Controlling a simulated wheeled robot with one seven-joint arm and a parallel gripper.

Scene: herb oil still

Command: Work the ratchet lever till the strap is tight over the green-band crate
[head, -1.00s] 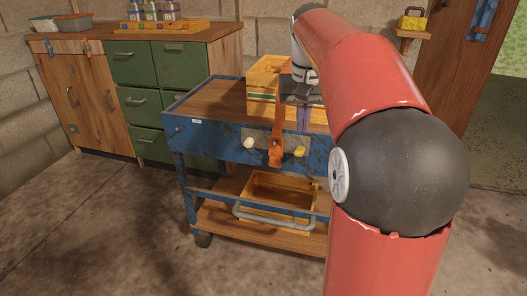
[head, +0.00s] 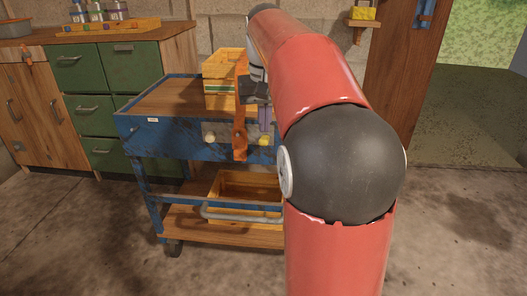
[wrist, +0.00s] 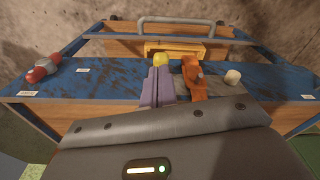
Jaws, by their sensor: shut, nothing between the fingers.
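The green-band crate (head: 222,88) is a pale wooden crate on the blue cart's top, partly hidden by my arm. An orange strap and lever piece (head: 240,140) runs down from beside the crate over the cart's front; I cannot tell where strap ends and ratchet lever begins. In the wrist view the orange piece (wrist: 194,78) lies just right of my fingers. My gripper (head: 265,122) is shut and empty, its purple fingers (wrist: 159,80) pointing down close to the orange piece and the yellow knob. I cannot tell whether they touch it.
The blue cart (head: 165,135) has a white knob (wrist: 232,77) and a yellow knob (wrist: 160,59) on its front. A red and grey item (wrist: 42,70) lies at its edge. An open wooden box (head: 248,188) sits on the lower shelf. Green drawers (head: 85,105) stand left; floor is clear in front.

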